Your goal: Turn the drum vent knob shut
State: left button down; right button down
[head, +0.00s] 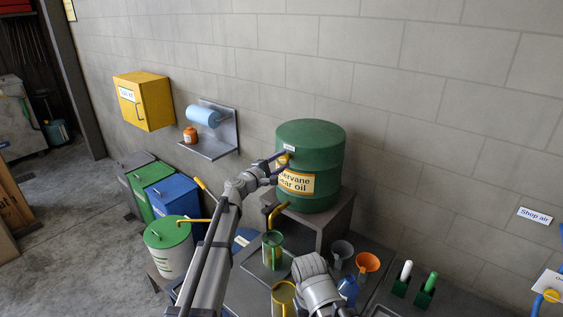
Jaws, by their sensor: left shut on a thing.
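The green drum (311,135) stands on a grey stand against the wall, with a yellow label partly covered by my arm. A small yellow knob (284,159) is on the drum's left side, below a small white tag (288,148). My left gripper (281,161) reaches it from the left, with its fingers on either side, and is shut on it. The fingers hide part of the knob, and its angle is too small to read. My right arm's grey end (311,268) is low in front of the stand; its fingers cannot be made out.
An orange funnel (367,262), a grey funnel (342,249) and a yellow container (283,295) stand close to my right arm. A white bin with a green lid (168,232) is at left.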

pick_arm(q)
jog(key=shift+s+f+m, duration=0.1)
jog(key=shift+m, duration=1.8)
jog(key=shift+c, duration=2)
grip_release()
jog(key=v, duration=0.7)
jog(key=shift+s+a, duration=0.2)
jog(key=shift+s, duration=0.1)
